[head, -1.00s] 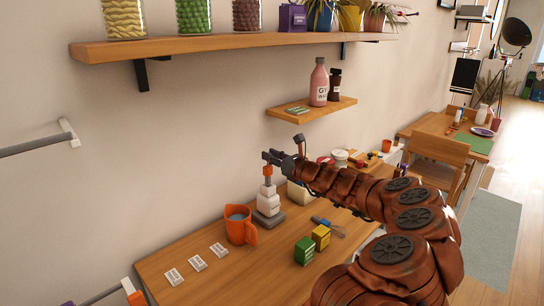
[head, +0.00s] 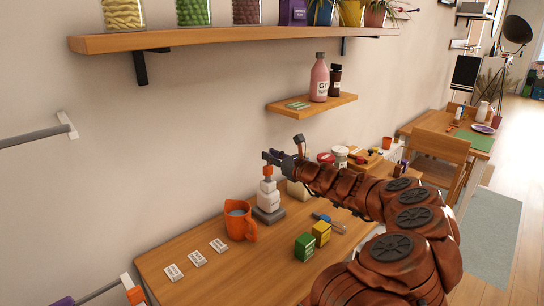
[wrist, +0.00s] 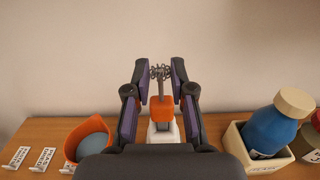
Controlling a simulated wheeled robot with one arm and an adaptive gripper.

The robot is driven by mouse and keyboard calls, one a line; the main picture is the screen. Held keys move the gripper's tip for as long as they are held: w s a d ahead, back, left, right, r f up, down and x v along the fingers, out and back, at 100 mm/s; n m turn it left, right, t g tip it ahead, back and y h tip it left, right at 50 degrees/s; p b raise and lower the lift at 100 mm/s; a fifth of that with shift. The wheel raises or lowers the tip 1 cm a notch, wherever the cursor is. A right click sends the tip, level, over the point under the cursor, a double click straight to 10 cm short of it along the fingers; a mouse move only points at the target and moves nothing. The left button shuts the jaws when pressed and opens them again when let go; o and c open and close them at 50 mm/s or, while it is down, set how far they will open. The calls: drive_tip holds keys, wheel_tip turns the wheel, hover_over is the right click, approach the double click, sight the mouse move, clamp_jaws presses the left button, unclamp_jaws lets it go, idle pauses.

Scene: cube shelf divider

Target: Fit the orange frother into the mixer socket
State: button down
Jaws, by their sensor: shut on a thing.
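My gripper (wrist: 160,72) is shut on the orange frother (wrist: 161,107), which hangs upright between the fingers with its wire whisk head up and its orange body below. The frother's orange part also shows in the head view (head: 267,171), below my gripper (head: 275,158). The white mixer (head: 268,195) stands on a grey base (head: 268,215) on the table, directly below the frother. In the wrist view the mixer's white top (wrist: 162,133) shows just under the orange part. The socket opening is hidden, and I cannot tell whether the frother touches it.
Green (head: 304,247) and yellow boxes (head: 321,233) and a blue-handled tool stand in front. A cream bin (wrist: 262,150) with a blue bottle is to the right. A small shelf (head: 312,105) hangs above.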

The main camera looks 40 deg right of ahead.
drive_tip(key=shift+f+b, duration=0.85)
drive_tip(key=shift+f, duration=0.2)
drive_tip(key=c, duration=0.9)
unclamp_jaws()
drive_tip(key=shift+s, duration=0.1)
drive_tip(key=shift+s+d, duration=0.2)
drive_tip(key=shift+s, duration=1)
drive_tip(key=shift+s+d, duration=0.15)
drive_tip(key=shift+s, duration=1.05)
drive_tip(key=shift+s+d+r, duration=0.1)
drive_tip(key=shift+s+d, duration=0.15)
drive_tip(key=shift+s, duration=1.75)
drive_tip(key=shift+s+d+f, duration=0.1)
drive_tip(key=shift+s+d, duration=0.2)
drive_tip(key=shift+s, duration=1.65)
drive_tip(key=shift+s+d+r, duration=0.1)
drive_tip(key=shift+s+d, duration=0.15)
drive_tip(key=shift+s, duration=1.75)
